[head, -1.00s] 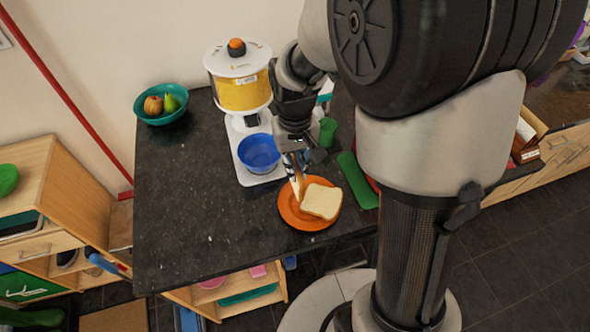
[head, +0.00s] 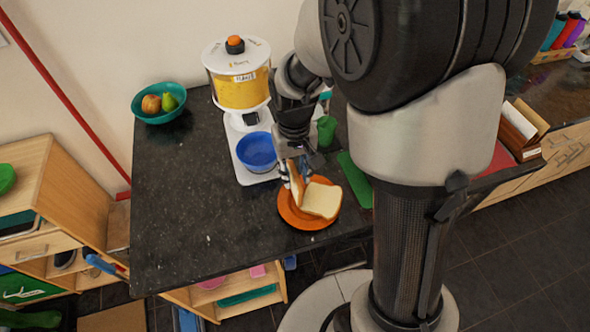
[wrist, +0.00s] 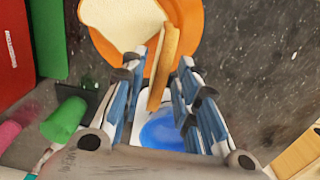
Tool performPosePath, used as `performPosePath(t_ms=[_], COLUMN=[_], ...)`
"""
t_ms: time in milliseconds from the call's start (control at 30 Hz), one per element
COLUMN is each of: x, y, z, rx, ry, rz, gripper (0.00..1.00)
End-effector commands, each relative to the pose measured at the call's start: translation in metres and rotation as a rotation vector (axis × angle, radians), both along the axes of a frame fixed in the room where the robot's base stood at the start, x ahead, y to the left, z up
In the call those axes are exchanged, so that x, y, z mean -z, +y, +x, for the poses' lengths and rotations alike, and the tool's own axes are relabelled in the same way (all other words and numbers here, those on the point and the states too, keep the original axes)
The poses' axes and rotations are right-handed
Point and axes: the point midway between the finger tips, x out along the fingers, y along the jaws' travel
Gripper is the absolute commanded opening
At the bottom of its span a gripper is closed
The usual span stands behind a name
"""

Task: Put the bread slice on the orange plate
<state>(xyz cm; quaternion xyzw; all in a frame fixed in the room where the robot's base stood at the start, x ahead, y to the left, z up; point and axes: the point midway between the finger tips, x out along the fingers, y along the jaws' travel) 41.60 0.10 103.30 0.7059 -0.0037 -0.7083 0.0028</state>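A bread slice (head: 297,184) stands on edge between the fingers of my gripper (head: 296,172), just above or touching the orange plate (head: 289,214); I cannot tell which. In the wrist view the same slice (wrist: 166,62) is seen nearly edge-on, with the fingertips (wrist: 170,62) close on both sides of it. A second bread slice (head: 322,201) lies flat on the right part of the plate and also shows at the top of the wrist view (wrist: 120,18). The orange plate (wrist: 212,35) lies beneath both slices.
A blue bowl (head: 257,151) sits on the white base of a yellow dispenser (head: 242,92) behind the plate. A green cup (head: 326,131) and a long green item (head: 355,180) are to the right. A teal fruit bowl (head: 163,108) stands back left. The left counter is clear.

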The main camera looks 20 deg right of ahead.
Motion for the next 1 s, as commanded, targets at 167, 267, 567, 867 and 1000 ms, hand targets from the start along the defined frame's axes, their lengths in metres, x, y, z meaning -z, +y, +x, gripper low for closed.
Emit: performPosePath(t_ms=[167,267,567,867,1000], x=[0.0,-0.001,-0.043,-0.106,-0.121], y=[0.0,0.0,0.0,0.001,0.001], z=[0.0,0.0,0.001,0.001,0.001], rx=[0.0,0.0,0.0,0.0,0.0], ry=[0.0,0.0,-0.005,-0.003,-0.002], rz=[0.0,0.0,0.0,0.0,0.0], gripper=[0.3,0.3,0.3,0.3,0.3])
